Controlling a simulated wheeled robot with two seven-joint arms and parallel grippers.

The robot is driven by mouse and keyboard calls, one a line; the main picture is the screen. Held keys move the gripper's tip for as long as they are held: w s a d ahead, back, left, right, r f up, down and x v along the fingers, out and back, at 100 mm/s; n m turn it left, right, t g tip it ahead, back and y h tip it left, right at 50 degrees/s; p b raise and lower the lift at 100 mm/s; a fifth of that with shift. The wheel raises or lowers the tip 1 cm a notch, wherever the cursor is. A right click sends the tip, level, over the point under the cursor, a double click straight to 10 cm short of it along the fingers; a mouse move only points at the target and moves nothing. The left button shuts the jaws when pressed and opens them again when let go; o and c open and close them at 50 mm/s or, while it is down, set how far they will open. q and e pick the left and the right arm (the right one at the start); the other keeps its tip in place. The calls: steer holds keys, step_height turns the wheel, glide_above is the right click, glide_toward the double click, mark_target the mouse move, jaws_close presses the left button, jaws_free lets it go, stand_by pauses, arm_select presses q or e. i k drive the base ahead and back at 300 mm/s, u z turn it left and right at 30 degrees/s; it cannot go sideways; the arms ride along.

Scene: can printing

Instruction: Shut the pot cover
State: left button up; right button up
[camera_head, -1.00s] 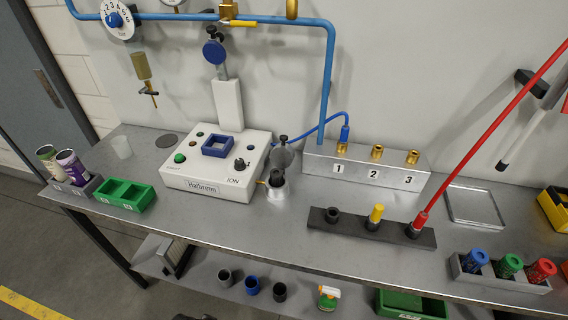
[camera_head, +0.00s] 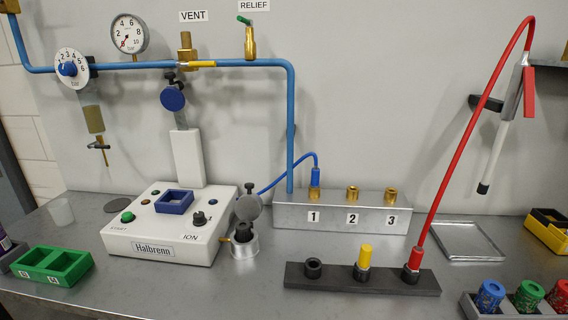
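The pot (camera_head: 244,246) is a small silver metal cup with a dark inside, standing on the bench just right of the white Halbrenn machine. Its round grey cover (camera_head: 248,207) is tilted up above the pot, with a dark knob at its top. The cover stands open at the back of the pot. Neither of my grippers shows in the head view.
The white machine (camera_head: 168,246) stands close on the pot's left. A silver block with numbered brass ports (camera_head: 341,214) is behind right, and a black rack (camera_head: 330,277) with a red hose is at front right. A green tray (camera_head: 52,265) sits at left. Bench in front of the pot is clear.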

mark_target(250, 206)
steer(key=u, duration=1.85)
steer(key=k, duration=1.2)
steer(key=z, duration=2.1)
steer(key=i, duration=0.45)
steer(key=u, duration=0.1)
